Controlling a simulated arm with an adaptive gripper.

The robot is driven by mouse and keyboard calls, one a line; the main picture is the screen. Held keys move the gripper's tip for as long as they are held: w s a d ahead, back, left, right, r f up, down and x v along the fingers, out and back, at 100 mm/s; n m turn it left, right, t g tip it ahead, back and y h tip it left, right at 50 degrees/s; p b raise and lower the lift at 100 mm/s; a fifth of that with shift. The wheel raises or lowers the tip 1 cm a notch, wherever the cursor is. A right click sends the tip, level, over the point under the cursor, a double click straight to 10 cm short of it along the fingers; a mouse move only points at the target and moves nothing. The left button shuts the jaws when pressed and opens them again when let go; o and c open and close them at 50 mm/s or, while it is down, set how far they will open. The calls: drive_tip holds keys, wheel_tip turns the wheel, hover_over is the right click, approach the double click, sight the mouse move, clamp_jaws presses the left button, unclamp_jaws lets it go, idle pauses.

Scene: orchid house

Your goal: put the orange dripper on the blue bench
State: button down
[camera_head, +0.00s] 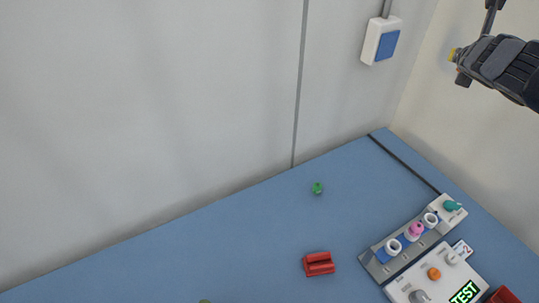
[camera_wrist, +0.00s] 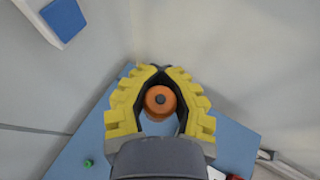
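The orange dripper (camera_wrist: 160,101) is a round orange piece with a dark centre, seen between the yellow fingers of my gripper (camera_wrist: 161,76) in the wrist view. The fingers are closed around its sides, and it is held in the air. In the head view my gripper (camera_head: 455,56) is high at the upper right, well above the bench, and the dripper cannot be made out there. The blue bench (camera_head: 240,240) fills the lower part of the head view and also shows below the gripper in the wrist view (camera_wrist: 238,137).
A green dripper (camera_head: 318,188) and a red block (camera_head: 319,264) lie on the bench. A rack (camera_head: 375,267) with rings and a pink piece (camera_head: 416,229) stands right, beside a white tester (camera_head: 406,284) with an orange button. A switch box (camera_head: 381,40) is on the wall.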

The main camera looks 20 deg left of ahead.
drive_tip(key=f+m+h, duration=0.1)
drive_tip(key=m+g+h, duration=0.2)
drive_tip(key=m+h, duration=0.1)
hover_over(394, 196)
wheel_tip(394, 196, down, 32)
drive_tip(key=shift+r, duration=0.25)
drive_tip(key=shift+s+a+f, duration=0.1)
drive_tip(key=shift+f, duration=3.85)
drive_tip(key=shift+f, duration=0.2)
drive_tip(key=c, duration=1.2)
unclamp_jaws()
drive_tip(key=shift+o, duration=0.2)
